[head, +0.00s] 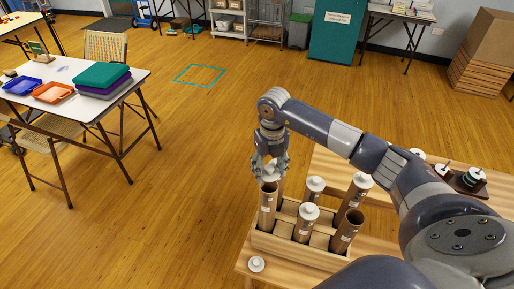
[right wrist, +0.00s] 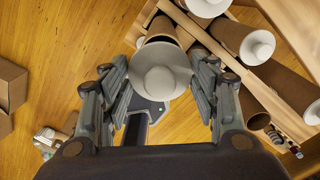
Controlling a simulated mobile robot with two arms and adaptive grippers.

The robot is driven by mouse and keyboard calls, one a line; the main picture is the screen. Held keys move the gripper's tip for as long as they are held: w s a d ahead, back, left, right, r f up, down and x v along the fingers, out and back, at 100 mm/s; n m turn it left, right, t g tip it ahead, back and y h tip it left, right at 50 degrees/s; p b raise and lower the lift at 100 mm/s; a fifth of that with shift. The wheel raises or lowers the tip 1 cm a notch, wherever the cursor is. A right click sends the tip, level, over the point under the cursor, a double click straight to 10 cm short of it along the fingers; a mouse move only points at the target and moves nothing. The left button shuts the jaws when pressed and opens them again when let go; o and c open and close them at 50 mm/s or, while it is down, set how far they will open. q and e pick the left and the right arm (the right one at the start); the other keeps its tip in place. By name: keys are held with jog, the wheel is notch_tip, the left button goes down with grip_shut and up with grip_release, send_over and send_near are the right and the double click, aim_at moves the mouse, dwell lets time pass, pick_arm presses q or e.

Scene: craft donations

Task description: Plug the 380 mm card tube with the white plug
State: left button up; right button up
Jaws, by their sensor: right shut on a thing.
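My right gripper (head: 269,174) is shut on a white plug (right wrist: 161,78), held between its fingers in the right wrist view. In the head view the gripper is just above the front left brown card tube (head: 266,209), which stands upright in a wooden rack (head: 290,247). A tube (right wrist: 161,28) shows just beyond the held plug in the right wrist view; I cannot tell whether plug and tube touch. Several other tubes, such as the front middle one (head: 304,229), wear white plugs. The front right tube (head: 347,232) has an open top. Length labels are too small to read. My left gripper is not in view.
Spools on a dark holder (head: 471,181) stand to the right, beyond my right arm. A table with trays (head: 53,92) is at far left. Open floor lies behind the rack.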

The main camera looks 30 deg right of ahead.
aim_at(269, 179)
jog(key=shift+w+f, duration=0.1)
jog(key=shift+w, duration=0.45)
jog(key=shift+s+f+b, duration=0.2)
jog(key=shift+s+b, duration=0.3)
jog(key=shift+s, duration=0.4)
jog(key=shift+s+f+b, duration=0.15)
jog(key=shift+f+b, duration=0.15)
jog(key=f+b, duration=0.1)
jog(key=w+f, duration=0.1)
jog(key=f, duration=0.1)
jog(key=shift+f+b, duration=0.15)
jog(key=shift+b, duration=0.25)
jog(key=shift+f, duration=0.3)
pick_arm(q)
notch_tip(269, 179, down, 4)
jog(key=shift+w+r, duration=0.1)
pick_arm(e)
jog(key=shift+s, duration=0.15)
